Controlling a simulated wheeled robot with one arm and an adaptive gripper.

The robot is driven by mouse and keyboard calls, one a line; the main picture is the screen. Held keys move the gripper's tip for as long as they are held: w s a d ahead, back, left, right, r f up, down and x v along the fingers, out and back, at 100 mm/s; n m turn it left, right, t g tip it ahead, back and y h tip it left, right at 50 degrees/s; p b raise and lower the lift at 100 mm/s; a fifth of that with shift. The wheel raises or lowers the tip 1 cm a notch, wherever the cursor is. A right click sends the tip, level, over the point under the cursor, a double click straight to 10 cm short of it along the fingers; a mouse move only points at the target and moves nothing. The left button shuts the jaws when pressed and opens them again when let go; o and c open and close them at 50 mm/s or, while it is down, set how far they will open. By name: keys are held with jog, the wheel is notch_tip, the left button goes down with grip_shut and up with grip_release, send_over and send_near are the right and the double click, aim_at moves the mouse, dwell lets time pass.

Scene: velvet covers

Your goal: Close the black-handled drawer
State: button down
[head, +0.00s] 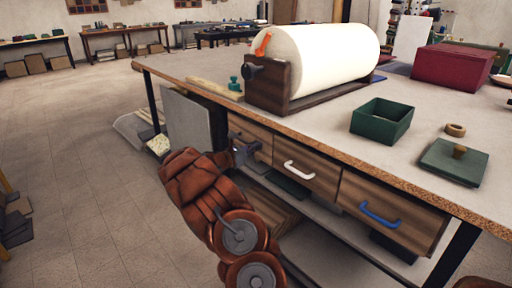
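Three wooden drawers sit in a row under the workbench top. The leftmost drawer (252,131) is partly hidden behind my gripper, and its handle cannot be made out, so I cannot tell whether it is black. I cannot tell how far this drawer stands out. My gripper (243,151) is at the end of my reddish-brown arm, right in front of the leftmost drawer's face. Its fingers are small and dark here; whether they are open or touching the drawer is unclear.
The middle drawer (318,180) has a white handle, the right drawer (412,226) a blue one. The workbench (330,122) carries a cream roll (325,55), an open green box (382,121) and a green lid (454,162). A grey panel (186,121) stands left.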

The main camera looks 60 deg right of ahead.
jog(key=p+v, duration=0.1)
jog(key=v, duration=1.2)
jog(key=shift+w+a, duration=0.2)
jog(key=shift+w, duration=0.15)
jog(key=s+a+r+m+g+y, duration=0.1)
jog(key=s+a+r+m+y, duration=0.2)
jog(key=s+a+m, duration=0.3)
jog(key=s+a+r+m+y, duration=0.35)
jog(key=s+a, duration=0.25)
jog(key=a, duration=0.3)
jog(key=s+a+f+m+t+y, duration=0.1)
jog(key=s+a+f+t+y, duration=0.2)
jog(key=a, duration=0.9)
jog(key=s+a+m+y, duration=0.2)
jog(key=s+a+y, duration=0.3)
jog(key=a, duration=0.8)
jog(key=s+a+f+m+t+y, duration=0.15)
jog(key=s+a, duration=0.35)
jog(key=a, duration=0.7)
notch_tip(320, 180, up, 23)
jog(key=s+t+p, duration=0.1)
jog(key=p, duration=2.2)
jog(key=shift+s+r+y, duration=0.15)
jog(key=shift+r+y, duration=0.05)
jog(key=shift+y, duration=0.2)
